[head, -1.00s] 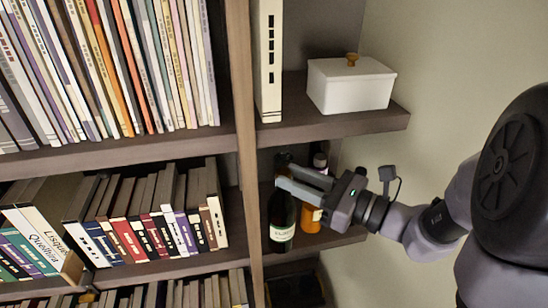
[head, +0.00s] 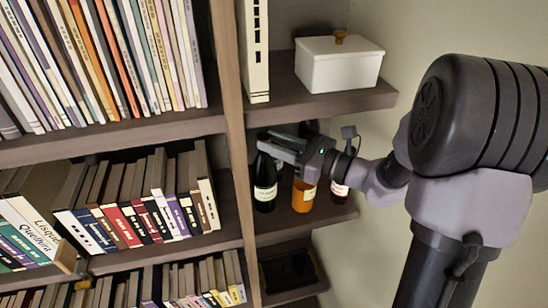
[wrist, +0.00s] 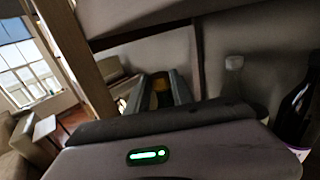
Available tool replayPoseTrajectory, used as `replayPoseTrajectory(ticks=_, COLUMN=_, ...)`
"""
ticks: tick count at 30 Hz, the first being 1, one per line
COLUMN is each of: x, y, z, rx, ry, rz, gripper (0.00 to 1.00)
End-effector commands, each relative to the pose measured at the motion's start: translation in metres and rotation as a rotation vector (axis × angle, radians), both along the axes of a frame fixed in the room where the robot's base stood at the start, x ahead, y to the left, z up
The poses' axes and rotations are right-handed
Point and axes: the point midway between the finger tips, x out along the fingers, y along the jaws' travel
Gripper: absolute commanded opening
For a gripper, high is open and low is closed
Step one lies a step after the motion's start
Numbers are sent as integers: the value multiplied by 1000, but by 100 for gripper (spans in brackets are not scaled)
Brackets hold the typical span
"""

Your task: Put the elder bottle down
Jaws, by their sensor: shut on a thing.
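The elder bottle (head: 265,178) is dark green with a pale label, its print too small to read surely. It stands upright at the left of the small lower shelf bay, close to the wooden upright. My gripper (head: 263,141) reaches in from the right and is shut on its neck. The bottle's base is at the shelf board; I cannot tell whether it touches. In the wrist view my two fingers (wrist: 165,92) show with a brownish-yellow patch between them; the bottle's body is hidden below my wrist housing.
An orange bottle (head: 304,193) stands just right of the elder bottle, under my gripper. A dark red bottle (head: 339,189) is farther right. The shelf board (head: 290,222) holds them. Above is a shelf with a white box (head: 338,66). A wooden upright (head: 236,165) borders the left.

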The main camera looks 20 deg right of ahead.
Motion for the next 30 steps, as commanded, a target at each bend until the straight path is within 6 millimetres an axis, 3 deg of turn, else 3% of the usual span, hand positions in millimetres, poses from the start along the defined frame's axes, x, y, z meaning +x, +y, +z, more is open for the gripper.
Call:
replayPoseTrajectory(ticks=5, x=0, y=0, z=-12, rx=2, ry=1, rz=-1, gripper=0)
replayPoseTrajectory(ticks=12, x=3, y=0, z=-46, rx=1, ry=0, rz=0, gripper=0)
replayPoseTrajectory(ticks=23, x=4, y=0, z=-50, rx=1, ry=-1, rz=-1, gripper=0)
replayPoseTrajectory(ticks=24, x=4, y=0, z=-52, rx=0, ry=0, rz=0, gripper=29)
replayPoseTrajectory(ticks=27, x=4, y=0, z=-50, rx=0, ry=0, rz=0, gripper=49)
replayPoseTrajectory(ticks=30, x=4, y=0, z=-50, rx=0, ry=0, rz=0, gripper=49)
